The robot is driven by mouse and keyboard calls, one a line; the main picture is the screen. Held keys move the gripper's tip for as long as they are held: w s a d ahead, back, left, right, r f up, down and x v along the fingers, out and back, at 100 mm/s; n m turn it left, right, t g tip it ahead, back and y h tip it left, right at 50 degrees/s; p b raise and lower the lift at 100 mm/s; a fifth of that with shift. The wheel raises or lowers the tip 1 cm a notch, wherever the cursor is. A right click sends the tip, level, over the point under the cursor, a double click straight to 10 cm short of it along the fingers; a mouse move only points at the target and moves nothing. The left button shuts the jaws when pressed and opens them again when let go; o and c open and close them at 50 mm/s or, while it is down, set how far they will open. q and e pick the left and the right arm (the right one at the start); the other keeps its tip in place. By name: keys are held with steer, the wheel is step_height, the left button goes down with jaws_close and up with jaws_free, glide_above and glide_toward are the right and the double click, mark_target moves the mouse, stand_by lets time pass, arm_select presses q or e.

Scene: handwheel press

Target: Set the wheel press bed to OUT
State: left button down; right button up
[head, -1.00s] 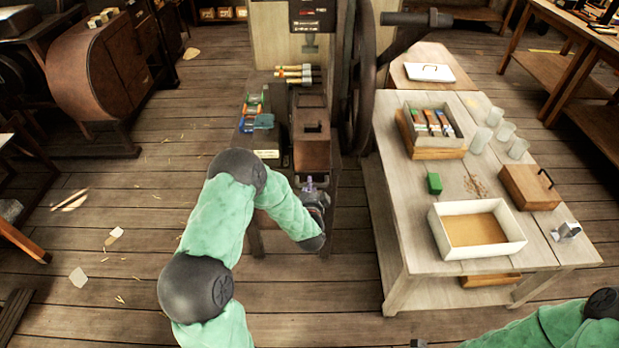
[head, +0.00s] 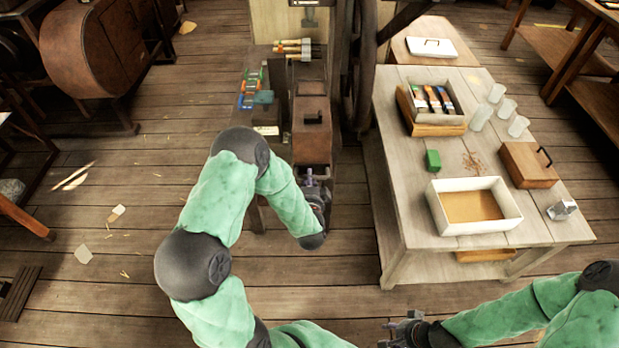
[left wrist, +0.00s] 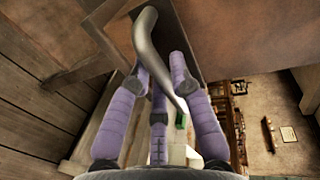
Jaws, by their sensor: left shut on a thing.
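The wheel press stands at the upper middle of the head view, with its large dark handwheel (head: 366,75) on its right side. A brown block with a dark top handle (head: 311,142) sits at its front. My left gripper (head: 312,182) is just in front of that block, at the low front of the press. In the left wrist view, its purple fingers (left wrist: 160,110) are closed around a curved grey metal handle (left wrist: 150,55). The bed itself is mostly hidden by my arm and gripper. My right gripper (head: 392,330) is at the bottom edge, away from the press; its finger opening is unclear.
A pale table (head: 400,170) stands right of the press. Floor in front of the press is clear.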

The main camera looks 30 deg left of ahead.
arm_select(q)
steer(key=c, duration=1.1)
jaws_free()
steer(key=shift+s+d+f, duration=0.2)
steer(key=shift+s, duration=0.1)
steer(key=shift+r, duration=0.1)
steer(key=v, duration=1.1)
steer(key=shift+s+d, duration=0.15)
steer(key=shift+s, duration=0.25)
